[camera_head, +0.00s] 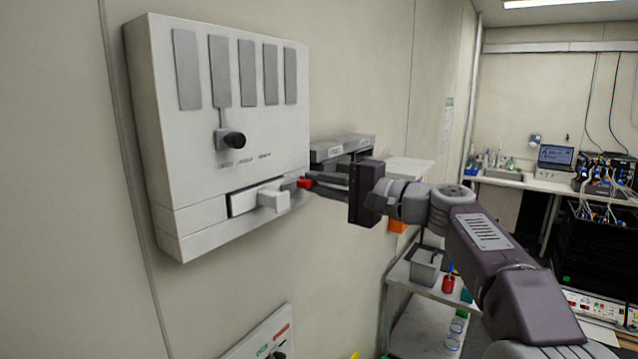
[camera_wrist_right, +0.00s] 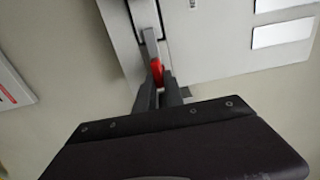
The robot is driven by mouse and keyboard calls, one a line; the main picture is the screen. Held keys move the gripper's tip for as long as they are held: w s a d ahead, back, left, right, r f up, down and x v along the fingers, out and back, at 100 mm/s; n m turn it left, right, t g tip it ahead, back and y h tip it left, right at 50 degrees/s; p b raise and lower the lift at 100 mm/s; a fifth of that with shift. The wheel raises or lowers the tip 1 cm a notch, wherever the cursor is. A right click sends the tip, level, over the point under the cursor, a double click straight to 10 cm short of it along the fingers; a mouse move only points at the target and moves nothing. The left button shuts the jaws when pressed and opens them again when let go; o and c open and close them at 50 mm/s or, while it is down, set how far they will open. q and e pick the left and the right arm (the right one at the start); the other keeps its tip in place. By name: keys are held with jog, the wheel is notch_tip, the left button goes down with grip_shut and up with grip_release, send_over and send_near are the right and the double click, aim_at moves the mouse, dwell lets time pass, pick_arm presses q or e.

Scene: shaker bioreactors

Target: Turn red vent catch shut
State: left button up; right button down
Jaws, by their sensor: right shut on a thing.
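The red vent catch (camera_head: 305,183) sits at the lower right side of a white wall-mounted unit (camera_head: 180,150). My right gripper (camera_head: 312,184) reaches it from the right, with its fingers shut on the catch. In the right wrist view the red catch (camera_wrist_right: 157,72) shows between the fingertips of my right gripper (camera_wrist_right: 158,88). A grey bar runs on from the catch along the unit there. The fingers hide part of the catch. My left gripper is not in view.
The unit's front has several grey strips, a black knob (camera_head: 234,139) and a white block handle (camera_head: 272,200). A grey bracket (camera_head: 340,147) is on the wall behind my gripper. A lower panel (camera_head: 262,340) and a shelf cart (camera_head: 425,290) stand below.

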jog(key=shift+f, duration=0.1)
dwell(0.3)
jog(key=c, duration=1.4)
grip_release()
jog(key=shift+c, duration=0.2)
jog(key=b+v, duration=0.3)
jog(key=v, duration=0.6)
